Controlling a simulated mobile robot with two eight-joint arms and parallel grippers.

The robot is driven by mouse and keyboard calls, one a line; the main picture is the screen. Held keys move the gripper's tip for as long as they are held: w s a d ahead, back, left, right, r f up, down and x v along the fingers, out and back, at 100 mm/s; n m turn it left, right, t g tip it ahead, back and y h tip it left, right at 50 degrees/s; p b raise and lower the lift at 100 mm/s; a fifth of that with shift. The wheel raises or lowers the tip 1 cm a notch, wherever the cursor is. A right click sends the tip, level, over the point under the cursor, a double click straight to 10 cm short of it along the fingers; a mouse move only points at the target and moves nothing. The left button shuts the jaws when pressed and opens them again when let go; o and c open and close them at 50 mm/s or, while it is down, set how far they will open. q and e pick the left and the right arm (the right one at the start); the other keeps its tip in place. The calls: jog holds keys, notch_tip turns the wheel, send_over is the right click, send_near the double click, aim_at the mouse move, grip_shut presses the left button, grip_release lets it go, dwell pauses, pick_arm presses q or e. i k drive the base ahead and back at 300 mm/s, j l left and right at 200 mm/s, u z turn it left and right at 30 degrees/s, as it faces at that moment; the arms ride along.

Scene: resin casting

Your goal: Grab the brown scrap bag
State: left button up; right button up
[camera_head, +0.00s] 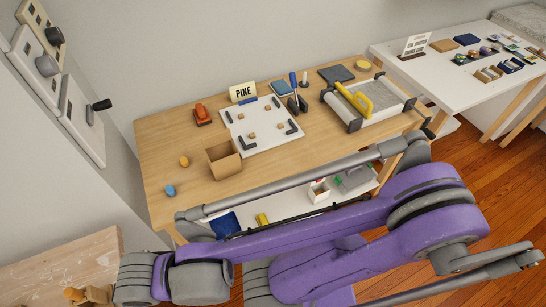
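An open-topped brown container (223,159), which looks like the brown scrap bag, stands upright on the wooden workbench (163,142), near its front edge and left of the middle. Its near and right sides show, and nothing touches it. I cannot see clearly what is inside. My purple and grey arm links cross the lower part of the view, in front of the bench. Neither of my grippers can be made out in this view.
A white board (265,140) with small blocks lies just right of the container. A roller press (375,103) stands farther right. An orange tool (202,114), a PINE sign (242,92) and a blue piece (170,190) are on the bench. A white table (425,85) stands at right.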

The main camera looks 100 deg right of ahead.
aim_at(223, 155)
jog(key=z, duration=1.85)
jog(key=i+z, duration=0.1)
jog(key=z, duration=0.9)
jog(key=l, duration=0.35)
jog(key=i+l+u, duration=0.1)
jog(key=i+l, duration=0.25)
jog(key=i+l+u, duration=0.1)
jog(key=i+l, duration=0.2)
jog(key=l, duration=0.3)
jog(key=j+u, duration=0.15)
jog(key=u, duration=0.3)
jog(key=j+u, duration=0.15)
jog(key=u, duration=0.3)
jog(key=j+u, duration=0.1)
jog(key=u, duration=0.35)
jog(key=i+j, duration=0.15)
